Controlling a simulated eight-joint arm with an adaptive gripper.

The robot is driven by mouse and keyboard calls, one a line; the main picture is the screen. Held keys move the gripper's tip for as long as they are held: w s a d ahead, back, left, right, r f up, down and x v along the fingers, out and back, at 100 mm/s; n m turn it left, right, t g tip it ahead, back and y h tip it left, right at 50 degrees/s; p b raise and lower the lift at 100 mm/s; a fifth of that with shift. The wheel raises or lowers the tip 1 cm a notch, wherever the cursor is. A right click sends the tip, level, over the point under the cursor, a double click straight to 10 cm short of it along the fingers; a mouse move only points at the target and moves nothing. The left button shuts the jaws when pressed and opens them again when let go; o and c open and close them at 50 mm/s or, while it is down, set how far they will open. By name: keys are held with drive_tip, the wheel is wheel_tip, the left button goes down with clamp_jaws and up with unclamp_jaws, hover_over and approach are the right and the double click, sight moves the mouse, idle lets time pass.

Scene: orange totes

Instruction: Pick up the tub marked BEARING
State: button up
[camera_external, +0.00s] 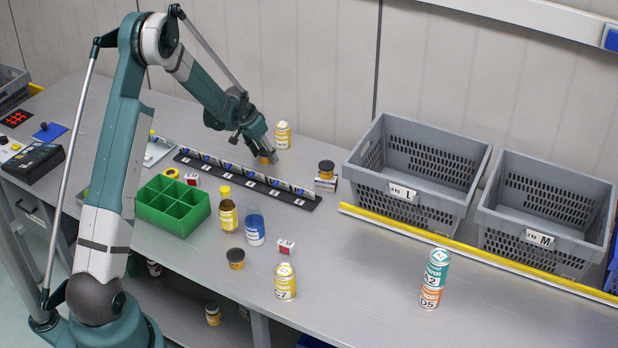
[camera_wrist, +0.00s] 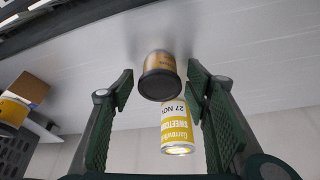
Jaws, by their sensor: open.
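My gripper (camera_external: 266,148) points down at the back of the bench, beyond the long black rack. In the wrist view my gripper (camera_wrist: 160,84) is open, and an amber tub with a dark lid (camera_wrist: 159,72) shows between and just beyond its fingertips, apart from both. That tub (camera_external: 270,159) is mostly hidden by my gripper in the external view.
A yellow-and-white can (camera_external: 282,135) stands close behind the tub and shows in the wrist view (camera_wrist: 176,128). The black rack (camera_external: 247,179) lies in front. Grey crates L (camera_external: 403,193) and M (camera_external: 541,239) stand right, behind a yellow strip.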

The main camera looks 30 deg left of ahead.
sight(265, 151)
idle(0.3)
drive_tip(key=c, duration=0.9)
drive_tip(key=shift+r, duration=0.1)
drive_tip(key=shift+r, duration=4.95)
